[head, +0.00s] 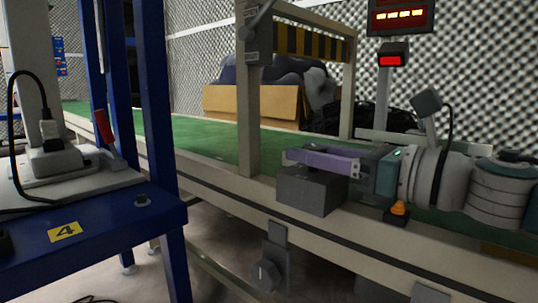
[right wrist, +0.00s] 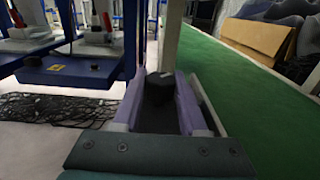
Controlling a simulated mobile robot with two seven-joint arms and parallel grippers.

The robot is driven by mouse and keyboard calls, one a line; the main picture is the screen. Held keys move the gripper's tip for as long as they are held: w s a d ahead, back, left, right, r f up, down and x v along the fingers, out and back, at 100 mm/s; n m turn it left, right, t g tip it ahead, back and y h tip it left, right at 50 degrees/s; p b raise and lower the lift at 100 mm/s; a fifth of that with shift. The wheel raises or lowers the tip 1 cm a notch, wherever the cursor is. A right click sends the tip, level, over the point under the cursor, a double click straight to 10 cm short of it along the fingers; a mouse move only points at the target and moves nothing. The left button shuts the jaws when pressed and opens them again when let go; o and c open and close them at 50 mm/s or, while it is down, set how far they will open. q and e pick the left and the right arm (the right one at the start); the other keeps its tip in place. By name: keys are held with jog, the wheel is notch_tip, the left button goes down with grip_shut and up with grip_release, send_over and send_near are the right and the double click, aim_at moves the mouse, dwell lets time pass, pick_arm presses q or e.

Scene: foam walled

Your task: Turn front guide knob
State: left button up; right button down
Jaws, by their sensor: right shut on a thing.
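My right gripper (head: 305,158) with purple fingers reaches in from the right over a dark grey box (head: 310,192) on the front rail of the conveyor. In the right wrist view, the fingers (right wrist: 160,92) stand on either side of a black knob (right wrist: 159,89) with a small pale mark on its top. The gripper is shut on this knob. My left gripper is not in view.
A beige post (head: 249,110) rises just left of the box. The green conveyor belt (head: 205,140) runs behind. An orange button (head: 399,208) sits right of the box. A blue table (head: 100,235) stands left.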

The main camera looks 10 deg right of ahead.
jog(key=shift+c, duration=2.2)
grip_release()
jog(key=p+v, duration=0.3)
jog(key=v, duration=0.7)
